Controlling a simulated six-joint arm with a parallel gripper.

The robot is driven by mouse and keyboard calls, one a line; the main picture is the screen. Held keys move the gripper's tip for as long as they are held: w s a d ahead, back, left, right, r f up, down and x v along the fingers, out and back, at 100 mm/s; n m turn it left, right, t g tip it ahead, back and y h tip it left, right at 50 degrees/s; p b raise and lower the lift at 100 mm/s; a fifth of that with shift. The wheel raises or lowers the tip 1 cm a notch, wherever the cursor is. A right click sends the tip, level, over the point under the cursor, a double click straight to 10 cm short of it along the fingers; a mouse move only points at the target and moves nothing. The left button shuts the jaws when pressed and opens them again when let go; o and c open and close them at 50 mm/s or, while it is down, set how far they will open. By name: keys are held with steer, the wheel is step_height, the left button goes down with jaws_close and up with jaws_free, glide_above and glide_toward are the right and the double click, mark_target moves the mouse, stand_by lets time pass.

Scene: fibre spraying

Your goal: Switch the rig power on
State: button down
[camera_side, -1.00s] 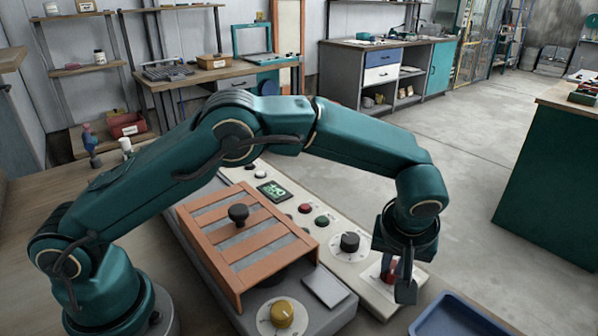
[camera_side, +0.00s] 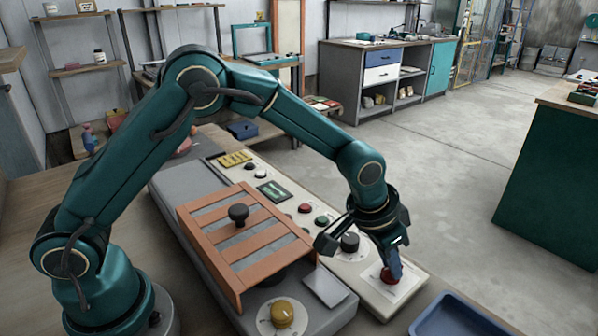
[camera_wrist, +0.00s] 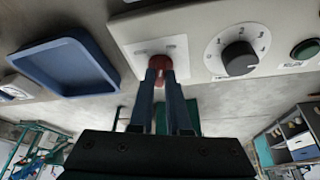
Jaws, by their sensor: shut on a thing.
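The red power switch (camera_side: 388,277) sits on a white plate at the near right end of the cream control panel (camera_side: 408,287). My gripper (camera_side: 394,268) reaches down to it from the upper left, tilted. In the wrist view my gripper (camera_wrist: 162,88) has its two blue-grey fingers closed on either side of the red switch (camera_wrist: 160,62). The fingers hide part of the switch, and I cannot tell its position. A small display (camera_side: 274,192) on the panel shows dull green, its reading too small to make out.
A black dial (camera_side: 350,242) and red and green buttons (camera_side: 313,214) line the panel. A slatted orange cover with a black knob (camera_side: 238,213) and a yellow knob (camera_side: 282,314) lie to the left. A blue tray (camera_side: 460,318) stands at the near right.

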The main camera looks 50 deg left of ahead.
mark_target(375, 278)
steer(key=shift+w+a+r+m+g+h, duration=0.15)
steer(key=shift+m+h, duration=0.15)
steer(key=shift+m, duration=0.45)
steer(key=shift+s+f+m+g+h, duration=0.15)
steer(key=shift+m+h, duration=0.15)
steer(key=shift+m, duration=0.45)
steer(key=shift+w+r, duration=0.1)
steer(key=shift+w, duration=0.05)
steer(key=c, duration=0.9)
jaws_free()
steer(key=shift+v, duration=2.55)
